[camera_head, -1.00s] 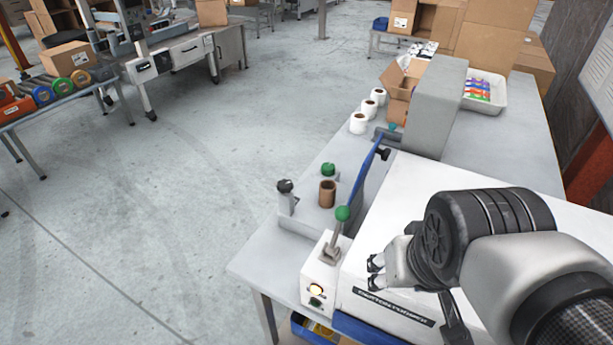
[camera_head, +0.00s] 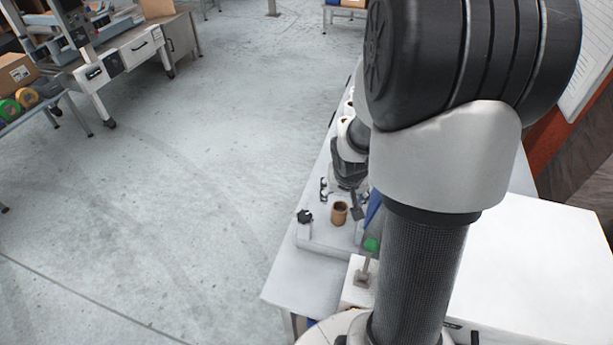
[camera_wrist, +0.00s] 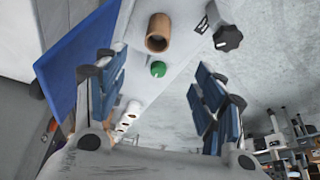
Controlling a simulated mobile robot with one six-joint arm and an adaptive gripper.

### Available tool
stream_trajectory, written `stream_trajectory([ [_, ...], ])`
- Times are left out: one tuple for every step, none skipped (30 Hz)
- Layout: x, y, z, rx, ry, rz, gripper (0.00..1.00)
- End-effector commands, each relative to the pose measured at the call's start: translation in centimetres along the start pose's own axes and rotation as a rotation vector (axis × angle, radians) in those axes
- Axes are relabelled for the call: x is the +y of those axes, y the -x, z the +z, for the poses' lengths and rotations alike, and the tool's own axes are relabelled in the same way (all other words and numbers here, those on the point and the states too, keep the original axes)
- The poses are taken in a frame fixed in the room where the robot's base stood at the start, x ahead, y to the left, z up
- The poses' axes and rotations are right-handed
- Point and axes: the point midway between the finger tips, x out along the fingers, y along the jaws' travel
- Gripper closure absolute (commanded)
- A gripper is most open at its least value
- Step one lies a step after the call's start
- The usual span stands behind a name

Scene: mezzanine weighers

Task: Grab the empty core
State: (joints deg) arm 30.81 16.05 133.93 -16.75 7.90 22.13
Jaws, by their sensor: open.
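The empty core (camera_head: 339,213) is a short brown cardboard tube standing upright on a grey base at the near left of the bench. In the wrist view the core (camera_wrist: 159,32) shows near the top, its hollow end visible. My gripper (camera_head: 342,193) is just behind the core in the head view, apart from it. In the wrist view my gripper (camera_wrist: 155,85) is open and empty, with a blue-padded finger on each side. The core lies beyond the fingertips, roughly in line with the gap.
A black knob (camera_head: 304,217) stands left of the core; it also shows in the wrist view (camera_wrist: 228,38). A green knob (camera_wrist: 158,69) and a blue panel (camera_wrist: 75,58) are close by. A green-topped lever (camera_head: 371,244) stands nearer. White rolls (camera_wrist: 128,116) stand farther along. Open floor lies left.

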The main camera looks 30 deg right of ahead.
Motion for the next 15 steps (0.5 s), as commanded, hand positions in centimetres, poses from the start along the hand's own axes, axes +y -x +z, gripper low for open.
stream_trajectory([
  [0.0,-1.1,0.2,-0.003,0.0,0.0,0.37],
  [0.0,-1.7,0.2,-0.002,0.001,0.0,0.37],
  [0.0,-2.6,0.3,-0.003,0.001,-0.001,0.37],
  [0.0,-3.3,0.3,-0.004,0.001,-0.001,0.37],
  [0.0,-4.0,0.4,-0.004,0.003,0.0,0.37],
  [0.0,-5.0,0.4,-0.004,0.001,0.0,0.37],
  [0.0,-5.6,0.4,-0.004,0.003,0.0,0.37],
  [0.0,-6.3,0.4,-0.004,0.002,0.0,0.37],
  [0.0,-7.2,0.3,-0.003,0.003,-0.001,0.37],
  [0.0,-7.8,0.3,-0.003,0.003,-0.001,0.37],
  [0.0,-8.5,0.3,-0.003,0.002,-0.001,0.37],
  [0.0,-9.2,0.3,-0.003,0.004,-0.001,0.37],
  [0.0,-9.8,0.3,-0.003,0.003,-0.001,0.37],
  [0.0,-10.2,0.3,-0.003,0.002,-0.001,0.37],
  [0.0,-10.8,0.3,-0.002,0.003,-0.001,0.37],
])
